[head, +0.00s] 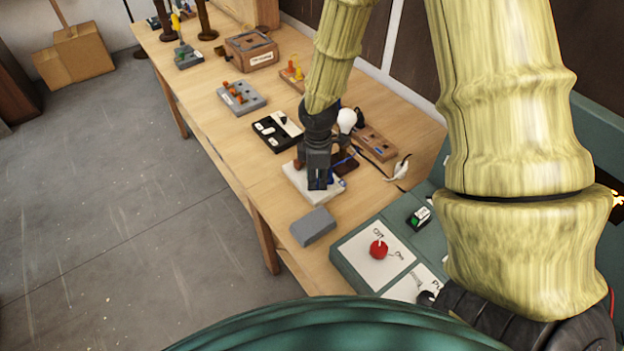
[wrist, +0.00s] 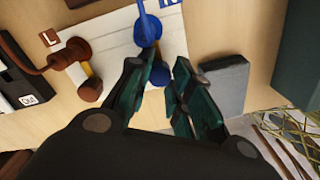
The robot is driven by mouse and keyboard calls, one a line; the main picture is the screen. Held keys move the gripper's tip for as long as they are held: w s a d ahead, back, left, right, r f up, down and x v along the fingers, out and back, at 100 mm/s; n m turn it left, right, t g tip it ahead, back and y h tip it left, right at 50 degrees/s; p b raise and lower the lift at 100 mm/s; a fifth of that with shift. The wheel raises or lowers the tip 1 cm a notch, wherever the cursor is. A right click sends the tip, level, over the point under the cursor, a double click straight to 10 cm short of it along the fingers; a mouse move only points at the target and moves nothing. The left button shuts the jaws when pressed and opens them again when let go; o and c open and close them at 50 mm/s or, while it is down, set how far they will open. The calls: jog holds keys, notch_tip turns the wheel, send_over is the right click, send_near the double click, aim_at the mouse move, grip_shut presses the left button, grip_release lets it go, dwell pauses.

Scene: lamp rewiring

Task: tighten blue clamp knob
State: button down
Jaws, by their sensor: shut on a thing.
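A white terminal board (wrist: 110,48) lies on the table and also shows in the head view (head: 299,184), partly hidden by my gripper. The blue clamp knob (wrist: 159,76) is at its near edge, below a blue terminal post (wrist: 148,30) beside the N label. My gripper (wrist: 160,73) points down at the board, its fingers closed on either side of the blue knob; it also shows in the head view (head: 318,184). A brown post (wrist: 77,49) and brown clamp knob (wrist: 90,90) stand at the left by the L label.
A grey block (head: 313,226) lies close to the board; it is right of my fingers in the wrist view (wrist: 222,88). A green panel with a red knob (head: 378,249) stands nearer. A white bulb (head: 346,120) and a black tray (head: 270,133) are behind.

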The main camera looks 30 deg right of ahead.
jog(key=shift+s+d+f, duration=0.1)
jog(key=shift+s, duration=0.1)
jog(key=c, duration=1.3)
grip_release()
jog(key=shift+o, duration=0.2)
jog(key=shift+w, duration=0.1)
jog(key=shift+w+r, duration=0.1)
jog(key=shift+r, duration=0.8)
notch_tip(320, 180, up, 10)
jog(key=shift+r, duration=0.15)
